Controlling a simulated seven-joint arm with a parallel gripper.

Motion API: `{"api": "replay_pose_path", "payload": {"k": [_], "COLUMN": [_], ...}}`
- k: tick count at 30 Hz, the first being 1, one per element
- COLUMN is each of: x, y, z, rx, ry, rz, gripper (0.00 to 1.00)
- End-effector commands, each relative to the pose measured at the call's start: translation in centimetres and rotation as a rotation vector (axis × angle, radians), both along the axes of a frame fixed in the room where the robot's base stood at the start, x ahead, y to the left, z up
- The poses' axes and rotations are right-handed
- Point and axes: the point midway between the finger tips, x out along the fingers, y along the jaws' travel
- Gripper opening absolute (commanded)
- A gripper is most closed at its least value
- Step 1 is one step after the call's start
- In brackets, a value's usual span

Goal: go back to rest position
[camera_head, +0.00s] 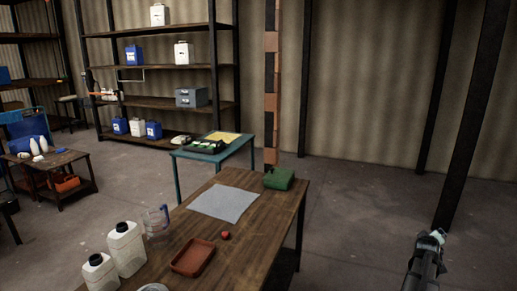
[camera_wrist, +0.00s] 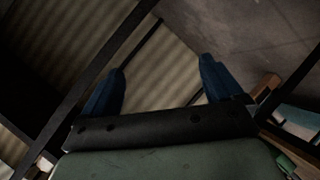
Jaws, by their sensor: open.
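My gripper (camera_head: 437,238) shows at the lower right of the head view, to the right of the wooden table (camera_head: 262,228) and apart from it. In the wrist view its two blue fingers (camera_wrist: 160,90) stand wide apart with nothing between them. My gripper touches nothing that I can see.
On the wooden table are a grey cloth (camera_head: 224,202), a green box (camera_head: 279,179), a red-brown tray (camera_head: 193,258), a small red object (camera_head: 225,236), a clear jug (camera_head: 156,221) and two white canisters (camera_head: 126,249). A dark post (camera_head: 471,120) rises behind my gripper. Floor right of the table is clear.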

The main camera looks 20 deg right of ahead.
Motion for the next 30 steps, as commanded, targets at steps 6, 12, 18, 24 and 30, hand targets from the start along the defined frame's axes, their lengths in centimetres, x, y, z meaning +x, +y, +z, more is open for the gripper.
{"api": "replay_pose_path", "payload": {"k": [6,12,18,24,30], "x": [1.0,2.9,5.9,9.0,10.3], "y": [2.3,5.5,11.0,20.3,30.5], "z": [-3.9,-7.7,-13.0,-20.2,-27.1], "rx": [0.063,0.141,0.258,0.431,0.603], "ry": [0.032,0.046,0.066,0.113,0.189], "rz": [0.01,0.028,0.057,0.092,0.11], "gripper": [0.93,0.93,0.93,0.93,0.93]}}
